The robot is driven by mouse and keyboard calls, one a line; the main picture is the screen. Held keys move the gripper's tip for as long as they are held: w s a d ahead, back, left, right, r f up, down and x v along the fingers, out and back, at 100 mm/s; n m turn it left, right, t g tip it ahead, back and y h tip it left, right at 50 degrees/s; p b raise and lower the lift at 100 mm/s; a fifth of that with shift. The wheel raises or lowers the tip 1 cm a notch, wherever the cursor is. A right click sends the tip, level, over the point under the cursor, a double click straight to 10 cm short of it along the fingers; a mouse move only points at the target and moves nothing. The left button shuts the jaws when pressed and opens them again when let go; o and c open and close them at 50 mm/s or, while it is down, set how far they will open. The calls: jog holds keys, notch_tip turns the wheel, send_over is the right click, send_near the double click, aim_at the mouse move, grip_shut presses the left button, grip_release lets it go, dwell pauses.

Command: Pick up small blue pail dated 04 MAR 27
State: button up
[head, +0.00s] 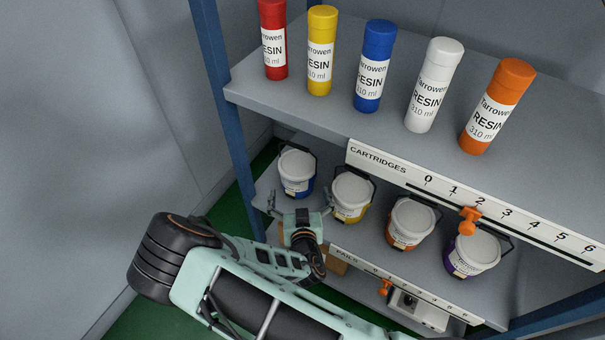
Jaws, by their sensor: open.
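A small blue pail (297,184) with a white lid stands upright on the lower shelf (375,243), at its left end. A label shows on it, but the date is too small to read. My gripper (299,203) is open and empty, just in front of the blue pail, with its fingers spread toward the shelf. The right finger overlaps the edge of the yellow pail (350,196) in the picture; I cannot tell whether it touches. The lower front of the blue pail is partly hidden by my gripper.
An orange pail (410,223) and a purple pail (471,252) stand farther right on the same shelf. The upper shelf (300,98) holds several resin cartridges and overhangs the pails. A blue post (228,110) stands left. A numbered rail (455,200) with an orange slider edges the upper shelf.

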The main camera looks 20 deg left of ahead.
aim_at(298, 170)
jog(key=b+x, duration=0.1)
jog(key=x, duration=0.9)
jog(key=shift+w+a+b, duration=0.1)
jog(key=shift+w+b, duration=0.15)
jog(key=shift+b, duration=0.1)
jog(key=c, duration=2)
jog(key=shift+r, duration=0.15)
jog(key=shift+c, duration=0.4)
